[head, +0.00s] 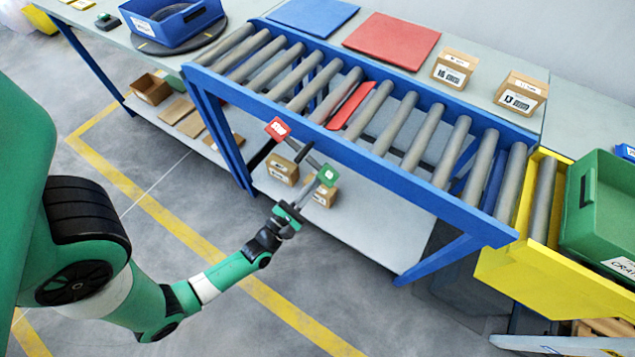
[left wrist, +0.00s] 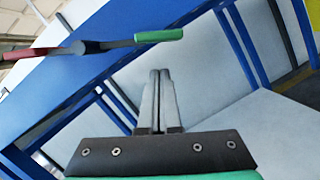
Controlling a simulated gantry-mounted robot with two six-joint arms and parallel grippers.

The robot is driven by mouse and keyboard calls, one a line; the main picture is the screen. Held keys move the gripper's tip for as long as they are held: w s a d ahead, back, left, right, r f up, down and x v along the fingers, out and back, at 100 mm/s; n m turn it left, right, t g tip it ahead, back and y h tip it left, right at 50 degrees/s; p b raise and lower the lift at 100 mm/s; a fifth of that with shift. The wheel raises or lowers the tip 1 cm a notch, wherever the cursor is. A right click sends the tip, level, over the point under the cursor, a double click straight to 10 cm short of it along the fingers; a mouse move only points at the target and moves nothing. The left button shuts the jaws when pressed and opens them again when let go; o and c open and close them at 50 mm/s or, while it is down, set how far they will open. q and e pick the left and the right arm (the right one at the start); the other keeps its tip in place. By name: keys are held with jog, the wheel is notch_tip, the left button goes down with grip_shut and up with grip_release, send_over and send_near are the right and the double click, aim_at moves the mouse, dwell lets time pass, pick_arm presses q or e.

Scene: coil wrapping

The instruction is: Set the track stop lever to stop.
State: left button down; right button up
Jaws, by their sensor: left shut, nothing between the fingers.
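The track stop lever shows on the near side rail of the blue roller track, with a red STOP plate (head: 278,129) at its upper left end and a green plate (head: 328,175) at its lower right end. In the left wrist view the lever's bar (left wrist: 115,44) crosses the upper left, its green end (left wrist: 160,36) pointing right. A red crossbar (head: 350,105) lies among the rollers. My left gripper (head: 307,191) is shut and empty, just below the green plate. In the left wrist view its fingertips (left wrist: 160,73) appear apart from the lever. My right gripper is out of view.
The blue track frame (head: 370,160) runs diagonally, with small boxes (head: 283,169) on the shelf beneath. A yellow section (head: 515,270) with a green crate (head: 600,215) stands at right. Two boxes (head: 455,68) (head: 521,92) sit behind. The floor in front is clear.

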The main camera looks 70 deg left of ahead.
pick_arm(q)
jog(key=shift+w+d+r+p, duration=0.2)
jog(key=shift+d+r, duration=0.1)
jog(key=shift+r, duration=0.25)
jog(key=shift+w+d+r+p, duration=0.1)
jog(key=shift+d+r+p, duration=0.15)
jog(key=shift+r, duration=0.3)
